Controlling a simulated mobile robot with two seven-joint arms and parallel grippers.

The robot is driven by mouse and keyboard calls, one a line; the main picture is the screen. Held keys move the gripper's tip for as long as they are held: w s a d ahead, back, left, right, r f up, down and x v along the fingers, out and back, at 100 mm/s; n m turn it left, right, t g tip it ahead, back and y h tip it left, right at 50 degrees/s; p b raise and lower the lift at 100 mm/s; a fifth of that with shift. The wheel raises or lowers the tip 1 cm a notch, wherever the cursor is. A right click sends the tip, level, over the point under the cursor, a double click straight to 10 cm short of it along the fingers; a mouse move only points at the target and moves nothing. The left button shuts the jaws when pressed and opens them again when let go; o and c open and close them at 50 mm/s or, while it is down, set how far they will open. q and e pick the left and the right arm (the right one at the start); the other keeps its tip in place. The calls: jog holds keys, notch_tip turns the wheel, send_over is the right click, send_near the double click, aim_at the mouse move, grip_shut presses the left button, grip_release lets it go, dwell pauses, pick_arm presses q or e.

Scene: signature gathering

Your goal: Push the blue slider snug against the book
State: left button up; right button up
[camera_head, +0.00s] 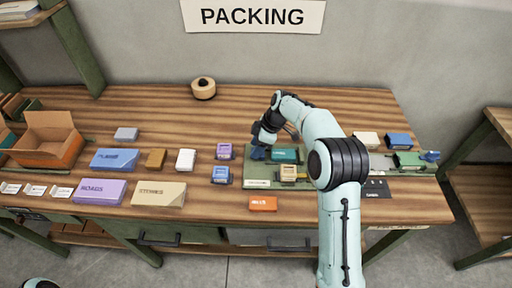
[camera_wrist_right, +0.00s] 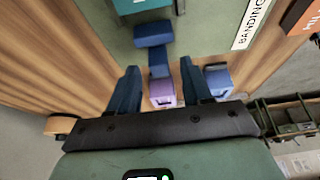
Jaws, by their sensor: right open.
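The blue slider (camera_head: 258,153) sits on the left part of a green board (camera_head: 257,171), close to the teal book (camera_head: 285,155). In the right wrist view the blue slider (camera_wrist_right: 153,36) shows a wide block with a narrower part behind it, and a gap of green board separates it from the teal book (camera_wrist_right: 142,5). My right gripper (camera_head: 265,138) is just above and beside the slider. In the right wrist view its fingers (camera_wrist_right: 160,68) are apart, with the slider's narrow part between their tips in the picture; contact cannot be told. My left gripper is out of view.
A tan block (camera_head: 289,173) stands on the same board. A purple box (camera_head: 224,151) and a blue box (camera_head: 221,174) stand left of it, an orange box (camera_head: 263,203) in front.

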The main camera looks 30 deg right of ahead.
jog(key=shift+a+f, duration=0.1)
jog(key=shift+f, duration=0.25)
grip_shut()
jog(key=shift+s+d+b, duration=0.25)
jog(key=shift+s+d, duration=0.3)
jog(key=shift+d, duration=0.4)
jog(key=shift+s+d+b, duration=0.25)
jog(key=shift+s+d, duration=0.25)
jog(key=shift+d, duration=0.4)
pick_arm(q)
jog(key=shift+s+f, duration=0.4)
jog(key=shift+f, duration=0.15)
pick_arm(e)
grip_release()
